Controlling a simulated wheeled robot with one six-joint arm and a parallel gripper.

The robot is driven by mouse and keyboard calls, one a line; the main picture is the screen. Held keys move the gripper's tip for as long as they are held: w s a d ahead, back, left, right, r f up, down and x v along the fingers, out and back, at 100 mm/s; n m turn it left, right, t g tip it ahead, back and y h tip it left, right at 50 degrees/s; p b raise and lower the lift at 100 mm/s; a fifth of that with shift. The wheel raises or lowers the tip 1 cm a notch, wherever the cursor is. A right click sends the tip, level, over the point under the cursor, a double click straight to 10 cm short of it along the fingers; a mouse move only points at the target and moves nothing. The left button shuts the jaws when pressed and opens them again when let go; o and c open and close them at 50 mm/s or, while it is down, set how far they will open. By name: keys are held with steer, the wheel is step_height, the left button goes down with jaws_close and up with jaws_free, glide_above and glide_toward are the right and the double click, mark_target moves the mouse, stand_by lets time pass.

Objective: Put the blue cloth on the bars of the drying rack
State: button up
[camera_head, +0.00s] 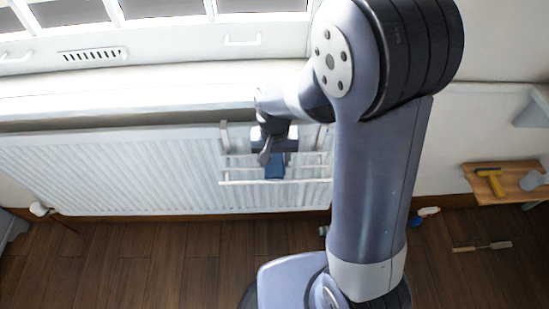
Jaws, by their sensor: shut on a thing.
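The white drying rack (240,183) hangs on the front of the white radiator below the window, its bars running left to right. My gripper (267,152) is at the rack, over its middle. It is shut on the blue cloth (275,167), a small dark blue piece just below the fingers. The cloth overlaps the rack's bars in this view. I cannot tell whether it rests on them or hangs in front of them. My gripper hides part of the cloth and of the upper bars.
The radiator (120,170) fills the wall behind the rack, under a white sill (130,95). A brush (428,211) and a wooden-handled tool (482,247) lie on the floor.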

mark_target(275, 159)
steer(key=shift+f, duration=0.2)
steer(key=o, duration=0.9)
steer(key=shift+o, duration=0.2)
step_height(275, 159, up, 12)
steer(key=p, duration=0.2)
steer(key=shift+r, duration=0.25)
